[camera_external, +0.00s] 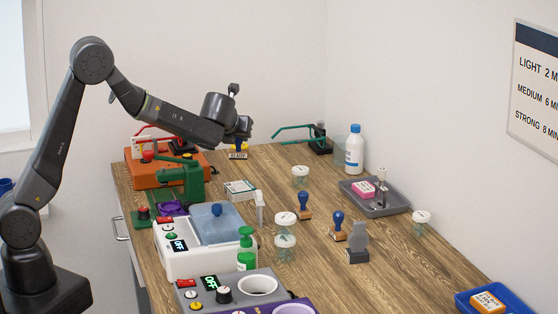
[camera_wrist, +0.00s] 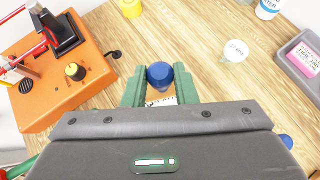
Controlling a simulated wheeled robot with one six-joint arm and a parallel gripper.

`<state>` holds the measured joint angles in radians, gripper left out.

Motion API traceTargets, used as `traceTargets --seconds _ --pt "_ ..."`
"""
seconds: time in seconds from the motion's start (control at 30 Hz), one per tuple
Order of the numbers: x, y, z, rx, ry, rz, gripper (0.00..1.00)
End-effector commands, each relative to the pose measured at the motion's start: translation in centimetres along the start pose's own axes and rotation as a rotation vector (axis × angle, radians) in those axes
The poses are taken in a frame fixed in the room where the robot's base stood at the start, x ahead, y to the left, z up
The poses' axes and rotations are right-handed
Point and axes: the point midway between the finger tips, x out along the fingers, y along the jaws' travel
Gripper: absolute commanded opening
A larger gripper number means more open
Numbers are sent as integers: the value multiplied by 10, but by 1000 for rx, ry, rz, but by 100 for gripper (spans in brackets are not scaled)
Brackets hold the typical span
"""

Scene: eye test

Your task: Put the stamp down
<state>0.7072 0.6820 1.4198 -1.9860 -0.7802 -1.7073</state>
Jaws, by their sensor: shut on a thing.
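My gripper (camera_external: 241,141) is up over the far left part of the table, near the orange device. In the wrist view its two green fingers (camera_wrist: 160,88) are shut on a stamp with a round blue knob (camera_wrist: 159,74). A pale lettered part shows below the knob. In the external view the held stamp's lettered lower end (camera_external: 238,155) hangs under the gripper, apart from the table. Two other blue-handled stamps, one farther back (camera_external: 304,203) and one nearer (camera_external: 338,224), stand on the table (camera_external: 400,252). A grey stamp-like thing (camera_external: 358,243) stands next to the nearer one.
The orange device (camera_external: 170,178) stands at the back left, also in the wrist view (camera_wrist: 62,80). A white bottle (camera_external: 354,152), lidded jar (camera_external: 300,175) and grey tray (camera_external: 390,208) stand to the right. A white bath (camera_external: 190,258) is in front. Bare wood lies at back centre.

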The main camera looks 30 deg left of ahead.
Motion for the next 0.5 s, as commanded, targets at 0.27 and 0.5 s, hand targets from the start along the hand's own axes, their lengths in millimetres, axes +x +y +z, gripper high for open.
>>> traceTargets --seconds 0.27,0.5 --pt "25 -1 -34 3 1 -1 3" --pt "44 -1 -60 4 3 0 3"
